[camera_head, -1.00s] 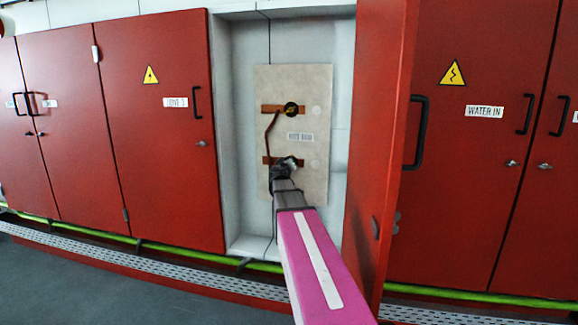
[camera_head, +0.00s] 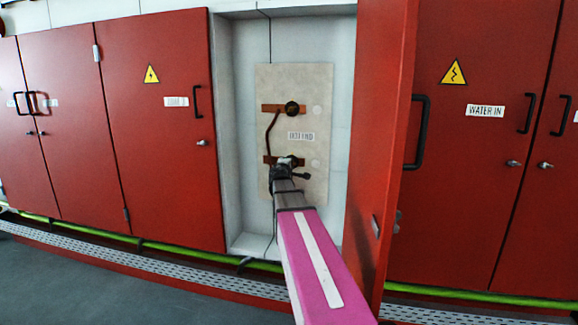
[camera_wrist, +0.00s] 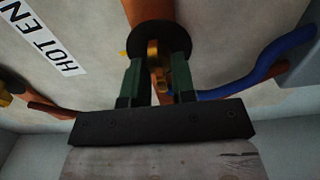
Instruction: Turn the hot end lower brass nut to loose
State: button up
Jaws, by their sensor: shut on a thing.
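The lower brass nut (camera_wrist: 157,52) shows in the wrist view between the green fingers of my gripper (camera_wrist: 157,68), in front of a round black disc (camera_wrist: 185,38) on the panel. The fingers are shut on the nut. In the head view my gripper (camera_head: 287,163) is at the lower copper bar (camera_head: 267,160) of the pale panel (camera_head: 318,85) and hides the nut. The "HOT END" label (camera_head: 300,136) sits above it, and also shows in the wrist view (camera_wrist: 45,45).
The upper copper bar (camera_head: 270,108) carries a round black fitting (camera_head: 292,108). An open red door (camera_head: 380,150) stands close to the right of my arm. Shut red cabinets flank the recess. A blue cable (camera_wrist: 255,78) runs right of the fingers in the wrist view.

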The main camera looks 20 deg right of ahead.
jog(key=n, duration=0.5)
jog(key=shift+f+n, duration=0.15)
jog(key=shift+n, duration=0.25)
jog(key=shift+s, duration=0.1)
dwell(0.3)
jog(key=o, duration=0.6)
jog(key=v, duration=1)
jog(key=shift+s+a, duration=0.3)
jog(key=shift+f, duration=0.1)
